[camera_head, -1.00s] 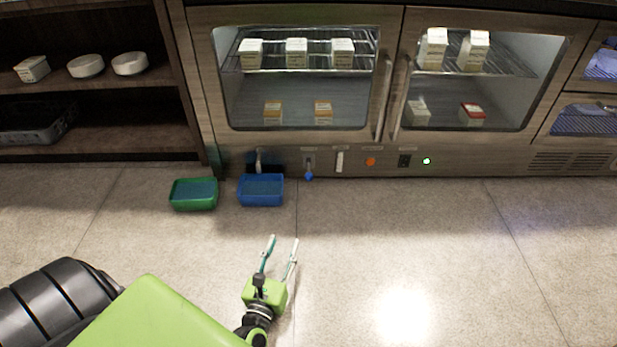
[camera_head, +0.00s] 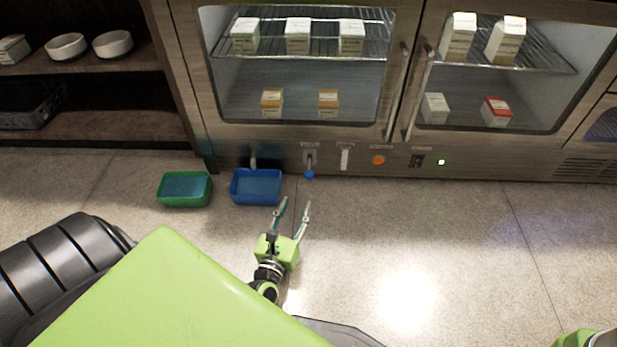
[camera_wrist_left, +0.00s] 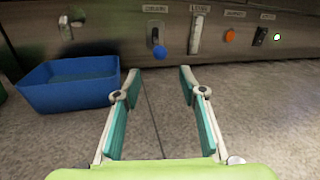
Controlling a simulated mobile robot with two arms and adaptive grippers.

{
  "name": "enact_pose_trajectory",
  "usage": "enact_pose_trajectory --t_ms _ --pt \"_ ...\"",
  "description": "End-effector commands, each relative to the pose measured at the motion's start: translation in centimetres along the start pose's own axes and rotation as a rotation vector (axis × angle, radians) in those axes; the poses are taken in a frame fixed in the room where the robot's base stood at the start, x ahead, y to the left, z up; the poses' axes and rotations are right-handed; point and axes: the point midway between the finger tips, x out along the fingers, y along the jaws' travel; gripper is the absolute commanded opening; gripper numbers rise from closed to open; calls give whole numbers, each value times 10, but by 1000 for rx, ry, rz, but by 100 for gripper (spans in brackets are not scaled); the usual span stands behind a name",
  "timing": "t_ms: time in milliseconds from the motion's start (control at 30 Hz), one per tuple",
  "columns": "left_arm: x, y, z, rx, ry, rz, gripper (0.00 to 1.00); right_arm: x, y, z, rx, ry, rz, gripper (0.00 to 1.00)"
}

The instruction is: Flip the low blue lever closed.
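The low blue lever (camera_head: 309,174) is a small blue knob on a short stem, hanging down from the lower panel of the cabinet. It also shows in the left wrist view (camera_wrist_left: 160,52), above and beyond the fingertips. My left gripper (camera_head: 294,204) is open and empty, pointing at the panel, short of the lever and a little below it in the picture. Its two fingers also show apart in the left wrist view (camera_wrist_left: 158,84). Of my right arm only a green part shows at the bottom right corner; its gripper is not in view.
A blue bin (camera_head: 257,199) and a green bin (camera_head: 185,203) stand on the floor left of the lever. Right of it on the panel are a white strip (camera_head: 344,160), an orange button (camera_head: 378,160) and a dark switch (camera_head: 416,161). The floor to the right is clear.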

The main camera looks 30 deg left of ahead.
Motion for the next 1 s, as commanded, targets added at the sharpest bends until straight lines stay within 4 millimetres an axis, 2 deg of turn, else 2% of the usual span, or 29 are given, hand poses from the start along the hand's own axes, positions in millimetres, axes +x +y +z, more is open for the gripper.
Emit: enact_pose_trajectory --t_ms 33,300,500,700,967,1000 --pt "12 0 -3 0 -5 0 38 -8 -2 -3 0 0 0 0" --pt "70 1 -4 0 -4 0 38 -31 -6 -11 0 0 0 0" --pt "101 1 -2 1 -3 1 38 -43 -9 -15 0 0 0 0" --pt "114 1 0 1 -1 1 38 -46 -10 -16 0 1 -1 0" --pt "115 1 0 1 0 1 38 -46 -10 -16 0 1 -1 0" --pt "115 0 0 1 0 1 33 -46 -10 -16 0 1 -1 0"
